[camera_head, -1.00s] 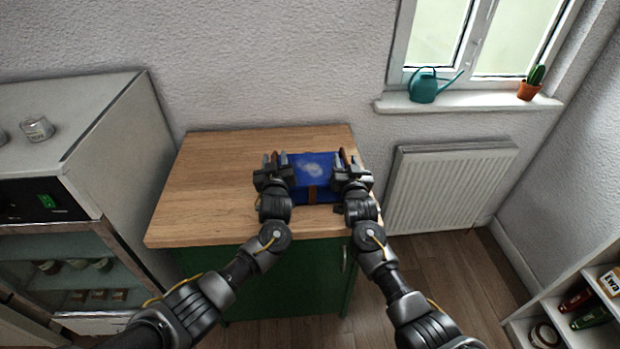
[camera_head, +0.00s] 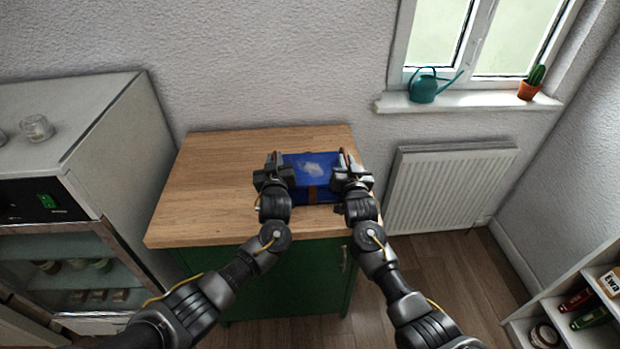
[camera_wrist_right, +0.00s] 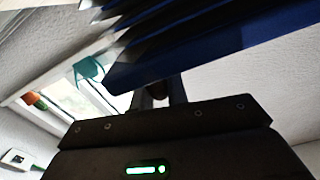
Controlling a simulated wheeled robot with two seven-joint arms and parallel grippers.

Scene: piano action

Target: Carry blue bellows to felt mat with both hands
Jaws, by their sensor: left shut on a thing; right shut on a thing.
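The blue bellows (camera_head: 318,165), with a pale patch on top and a brown strap at the front, is at the right part of the wooden worktop. My left gripper (camera_head: 275,160) is shut on its left end. My right gripper (camera_head: 348,160) is shut on its right end, where a brown handle partly shows. In the right wrist view the dark blue folds of the bellows (camera_wrist_right: 200,42) fill the top, close above the gripper. Whether the bellows touches the worktop is unclear. I cannot make out a felt mat.
The wooden worktop (camera_head: 215,190) is bare to the left, on a green cabinet (camera_head: 290,280). A grey display cabinet (camera_head: 100,130) stands at left. A white radiator (camera_head: 450,185) is at right, below a sill with a teal watering can (camera_head: 424,88) and a potted cactus (camera_head: 531,84).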

